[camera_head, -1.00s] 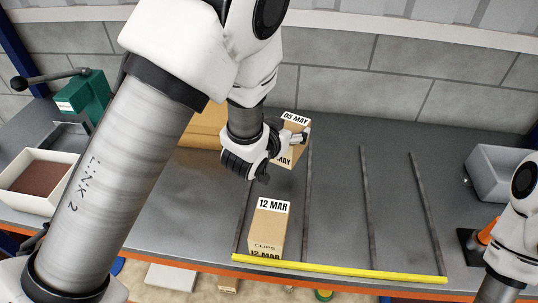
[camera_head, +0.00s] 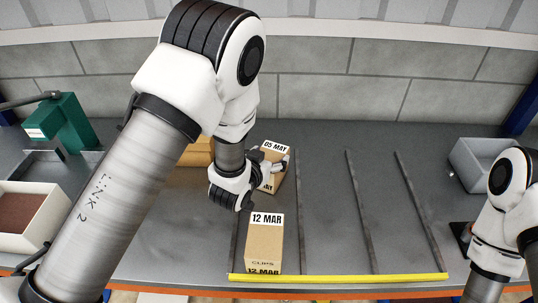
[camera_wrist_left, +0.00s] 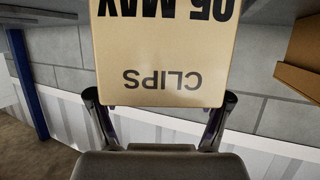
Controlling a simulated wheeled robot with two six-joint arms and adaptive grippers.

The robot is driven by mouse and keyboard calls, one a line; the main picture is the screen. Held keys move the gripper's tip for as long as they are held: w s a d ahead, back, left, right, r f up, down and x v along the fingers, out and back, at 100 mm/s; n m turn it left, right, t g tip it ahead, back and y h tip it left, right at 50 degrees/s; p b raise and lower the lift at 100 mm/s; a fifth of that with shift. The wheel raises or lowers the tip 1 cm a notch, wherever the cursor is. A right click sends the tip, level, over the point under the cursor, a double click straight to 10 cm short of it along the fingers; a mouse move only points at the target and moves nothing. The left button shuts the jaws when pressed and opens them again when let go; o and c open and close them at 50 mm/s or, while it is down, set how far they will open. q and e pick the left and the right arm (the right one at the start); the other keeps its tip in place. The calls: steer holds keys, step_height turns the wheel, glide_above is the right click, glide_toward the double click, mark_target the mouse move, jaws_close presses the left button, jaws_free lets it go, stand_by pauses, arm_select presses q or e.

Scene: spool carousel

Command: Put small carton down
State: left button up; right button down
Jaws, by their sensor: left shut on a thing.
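The small carton (camera_head: 271,172) is tan with a white label reading 05 MAY. It also fills the top of the left wrist view, where the carton (camera_wrist_left: 165,60) shows the word CLIPS between the two fingers. My left gripper (camera_head: 276,163) is shut on it, behind the 12 MAR carton in the head view. The 12 MAR carton (camera_head: 263,248) stands upright in the leftmost lane, near the yellow front strip. Whether the held carton's base touches the table is hard to tell. My right gripper is out of view; only part of that arm shows at right.
Dark divider rails (camera_head: 361,210) run front to back and the lanes to the right are empty. A yellow strip (camera_head: 340,277) edges the front. A larger box (camera_head: 198,152) sits behind my left arm. A grey bin (camera_head: 474,166) stands at right, a brown-filled tray (camera_head: 25,215) at left.

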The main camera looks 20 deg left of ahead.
arm_select(q)
steer(key=shift+d+r, duration=0.1)
steer(key=o, duration=1.5)
steer(key=shift+o, duration=0.2)
